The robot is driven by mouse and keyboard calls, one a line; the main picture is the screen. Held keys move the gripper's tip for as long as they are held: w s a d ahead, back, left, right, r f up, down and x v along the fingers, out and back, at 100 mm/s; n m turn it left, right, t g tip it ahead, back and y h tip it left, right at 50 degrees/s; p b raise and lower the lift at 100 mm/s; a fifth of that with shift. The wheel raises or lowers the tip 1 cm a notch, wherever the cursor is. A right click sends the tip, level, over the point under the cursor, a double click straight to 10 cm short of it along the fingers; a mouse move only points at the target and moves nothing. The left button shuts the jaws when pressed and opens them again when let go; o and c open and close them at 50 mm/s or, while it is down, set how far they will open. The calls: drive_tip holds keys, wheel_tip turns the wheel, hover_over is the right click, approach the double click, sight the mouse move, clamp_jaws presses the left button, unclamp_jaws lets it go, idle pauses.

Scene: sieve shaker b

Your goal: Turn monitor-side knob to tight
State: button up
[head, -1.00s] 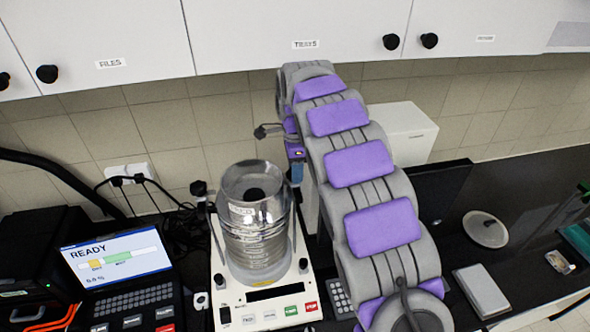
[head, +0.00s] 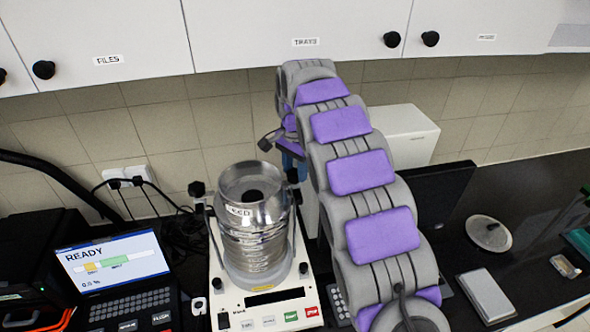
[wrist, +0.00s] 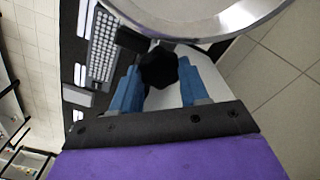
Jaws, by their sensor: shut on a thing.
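The sieve shaker (head: 262,308) stands on the bench with a shiny metal sieve stack (head: 256,240) clamped between two upright rods. A black knob (head: 196,189) tops the left rod, on the side of the lit READY display (head: 112,262). My gripper (head: 291,150) is at the top of the right rod, behind the stack. In the wrist view, the blue fingers of my gripper (wrist: 158,88) stand on either side of a lobed black knob (wrist: 158,68) and are shut on it. The sieve rim (wrist: 205,18) is close by. The knob's tightness cannot be seen.
Wall cabinets (head: 300,30) hang above the bench. A white box (head: 410,135) and a dark panel (head: 440,195) stand behind my arm. A round lid (head: 487,233) and a grey flat box (head: 486,295) lie to the right. Cables run behind the display.

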drive_tip(key=shift+w+r, duration=0.1)
drive_tip(key=shift+r, duration=0.05)
idle(0.3)
drive_tip(key=o, duration=1.1)
drive_tip(key=shift+w, duration=0.15)
drive_tip(key=shift+c, duration=0.2)
